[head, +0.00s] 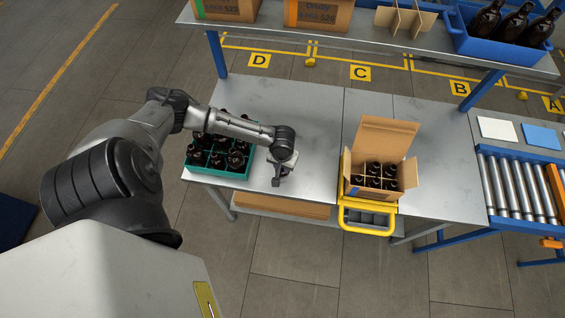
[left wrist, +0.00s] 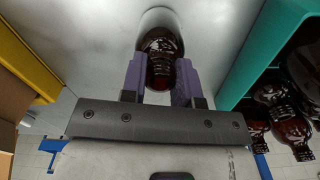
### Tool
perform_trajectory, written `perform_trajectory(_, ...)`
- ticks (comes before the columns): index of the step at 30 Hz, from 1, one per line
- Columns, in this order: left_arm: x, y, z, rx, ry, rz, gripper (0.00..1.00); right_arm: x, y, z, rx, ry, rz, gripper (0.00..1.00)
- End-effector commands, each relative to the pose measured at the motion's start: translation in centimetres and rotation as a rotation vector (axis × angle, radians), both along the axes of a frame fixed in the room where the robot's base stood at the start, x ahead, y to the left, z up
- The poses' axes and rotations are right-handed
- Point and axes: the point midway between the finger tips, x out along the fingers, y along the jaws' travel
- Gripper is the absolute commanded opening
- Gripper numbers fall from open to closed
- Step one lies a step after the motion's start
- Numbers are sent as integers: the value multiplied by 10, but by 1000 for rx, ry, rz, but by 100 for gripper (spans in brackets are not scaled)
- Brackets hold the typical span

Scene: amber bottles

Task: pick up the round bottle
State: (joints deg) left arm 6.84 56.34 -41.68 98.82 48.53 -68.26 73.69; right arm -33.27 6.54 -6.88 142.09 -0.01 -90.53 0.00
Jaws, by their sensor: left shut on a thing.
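My left gripper (head: 280,177) is over the table just right of the teal crate (head: 217,175) in the head view. In the left wrist view its purple fingers (left wrist: 160,82) are closed on a dark amber round bottle (left wrist: 161,62), one finger on each side. The bottle's ribbed upper part faces the camera, with the grey table behind it. I cannot tell whether its base touches the table. In the head view the gripper and arm mostly hide this bottle. My right gripper is not in view.
The teal crate, also in the left wrist view (left wrist: 262,48), holds several dark bottles. An open cardboard box (head: 384,136) with several bottles stands to the right, by a yellow frame (head: 366,228). The table (head: 310,130) between crate and box is clear. A shelf (head: 350,42) spans the back.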

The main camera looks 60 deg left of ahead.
Motion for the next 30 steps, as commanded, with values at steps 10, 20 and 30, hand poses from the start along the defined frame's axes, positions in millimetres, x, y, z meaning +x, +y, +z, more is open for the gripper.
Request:
perform_trajectory(10, 0, 0, 8, 0, -1, 0, 0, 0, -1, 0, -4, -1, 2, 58)
perform_trajectory(20, 20, -13, 52, -5, -7, 1, 0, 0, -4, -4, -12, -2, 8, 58)
perform_trajectory(30, 74, -45, 91, -4, -5, 2, 0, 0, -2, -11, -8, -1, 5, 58)
